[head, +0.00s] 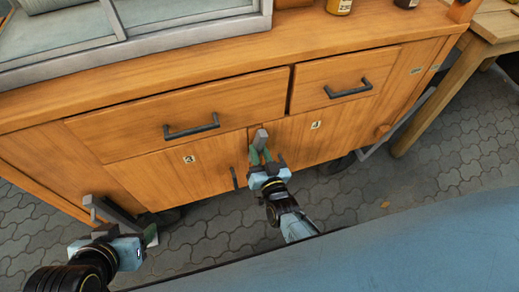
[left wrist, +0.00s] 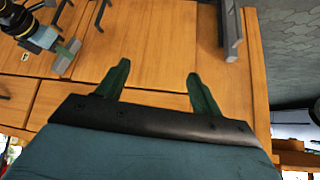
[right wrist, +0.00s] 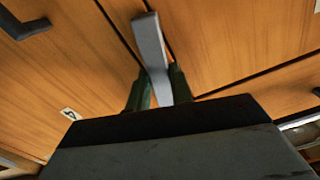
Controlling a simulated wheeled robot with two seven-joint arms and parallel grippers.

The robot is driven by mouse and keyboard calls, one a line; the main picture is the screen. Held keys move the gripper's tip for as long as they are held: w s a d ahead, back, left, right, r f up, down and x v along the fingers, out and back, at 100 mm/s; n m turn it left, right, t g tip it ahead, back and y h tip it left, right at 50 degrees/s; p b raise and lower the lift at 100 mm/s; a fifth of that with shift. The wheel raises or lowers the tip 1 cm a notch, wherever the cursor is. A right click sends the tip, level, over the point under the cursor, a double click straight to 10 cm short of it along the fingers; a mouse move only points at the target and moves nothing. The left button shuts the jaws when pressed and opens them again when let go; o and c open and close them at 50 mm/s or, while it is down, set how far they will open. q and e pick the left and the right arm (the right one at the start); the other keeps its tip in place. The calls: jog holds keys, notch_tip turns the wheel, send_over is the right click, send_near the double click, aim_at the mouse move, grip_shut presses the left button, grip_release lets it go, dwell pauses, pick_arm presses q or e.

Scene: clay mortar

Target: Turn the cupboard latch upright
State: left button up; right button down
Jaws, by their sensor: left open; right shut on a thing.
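The grey cupboard latch (head: 261,138) sits near the seam between the two lower doors. My right gripper (head: 260,158) reaches it from below and is shut on it. In the right wrist view the latch (right wrist: 150,45) runs between the two green fingers (right wrist: 160,90), its free end sticking out past them and leaning slightly across the seam lines. Its lower part is hidden by the gripper. My left gripper (head: 128,234) is open and empty, low by the cupboard's left side. Its spread fingers (left wrist: 160,85) show nothing between them.
A grey bar (head: 116,210) stands close by my left gripper, also in the left wrist view (left wrist: 230,35). Two drawers with dark handles (head: 192,127) (head: 348,89) are above the doors. A wooden table (head: 470,60) stands at right. Paved floor (head: 440,150) is open.

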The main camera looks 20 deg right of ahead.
aim_at(259, 151)
pick_arm(q)
jog(key=shift+s+a+f+g+y+p, duration=0.15)
jog(key=shift+s+a+f+g, duration=0.15)
jog(key=shift+s, duration=0.25)
jog(key=shift+s+a+f+g+y+p, duration=0.1)
jog(key=shift+s+a+f+g, duration=0.1)
jog(key=shift+s+g, duration=0.35)
jog(key=shift+s+a+f+g+y+p, duration=0.15)
jog(key=shift+s+f+g, duration=0.1)
jog(key=shift+s, duration=0.35)
pick_arm(e)
jog(key=shift+n, duration=1.7)
jog(key=c, duration=1.2)
grip_release()
jog(key=shift+c, duration=0.2)
jog(key=shift+s, duration=0.55)
jog(key=s+p, duration=0.1)
jog(key=s, duration=0.2)
jog(key=shift+r, duration=0.1)
pick_arm(q)
jog(key=s+a+f+g+y+p, duration=0.1)
jog(key=a+f+g+p, duration=0.1)
jog(key=f, duration=0.6)
jog(key=shift+s+a+f+p, duration=0.2)
jog(key=shift+a+f+p, duration=0.1)
jog(key=shift+a, duration=0.25)
pick_arm(e)
jog(key=s, duration=0.9)
jog(key=shift+s+d, duration=0.15)
jog(key=shift+d, duration=0.1)
